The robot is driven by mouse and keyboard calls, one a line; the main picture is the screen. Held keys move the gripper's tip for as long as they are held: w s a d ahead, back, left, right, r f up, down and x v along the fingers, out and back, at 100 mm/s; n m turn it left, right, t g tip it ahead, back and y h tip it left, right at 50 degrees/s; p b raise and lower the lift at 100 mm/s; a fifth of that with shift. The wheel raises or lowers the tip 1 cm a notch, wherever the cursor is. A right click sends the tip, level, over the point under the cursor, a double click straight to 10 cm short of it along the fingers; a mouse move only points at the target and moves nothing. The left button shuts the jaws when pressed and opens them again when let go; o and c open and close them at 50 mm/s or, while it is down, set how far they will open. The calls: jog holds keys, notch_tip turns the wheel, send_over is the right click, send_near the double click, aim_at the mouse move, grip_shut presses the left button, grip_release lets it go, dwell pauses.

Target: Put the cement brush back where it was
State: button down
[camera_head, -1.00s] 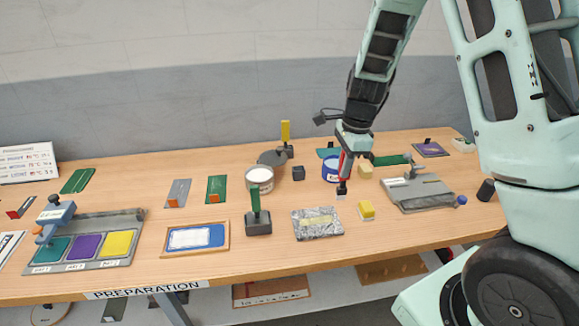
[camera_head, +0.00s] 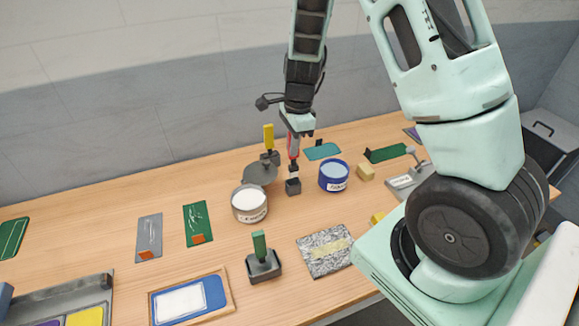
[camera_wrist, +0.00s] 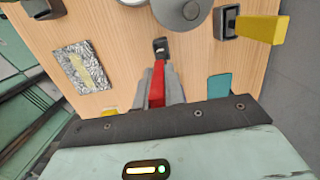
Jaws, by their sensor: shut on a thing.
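The cement brush (camera_head: 293,147) has a red handle and a dark lower end with a pale tip. My gripper (camera_head: 294,138) is shut on its handle and holds it upright. In the wrist view the red handle (camera_wrist: 157,85) lies between the grey fingers. A small dark block-shaped holder (camera_head: 293,187) stands on the table directly under the brush. It also shows in the wrist view (camera_wrist: 160,48), just beyond the handle. The brush tip is at or just above the holder's top; I cannot tell whether it has entered.
A white-filled can (camera_head: 249,204) stands left of the holder, a blue can (camera_head: 334,176) right of it. A yellow-handled tool (camera_head: 268,138) stands close behind, by a grey disc (camera_head: 259,174). A green-handled stand (camera_head: 262,258) and a speckled slab (camera_head: 324,250) are in front.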

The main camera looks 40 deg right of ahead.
aim_at(293, 158)
jog(key=shift+f+p, duration=0.4)
jog(key=shift+f, duration=2.7)
jog(key=shift+f, duration=0.1)
jog(key=shift+f, duration=0.15)
jog(key=c, duration=1.5)
grip_release()
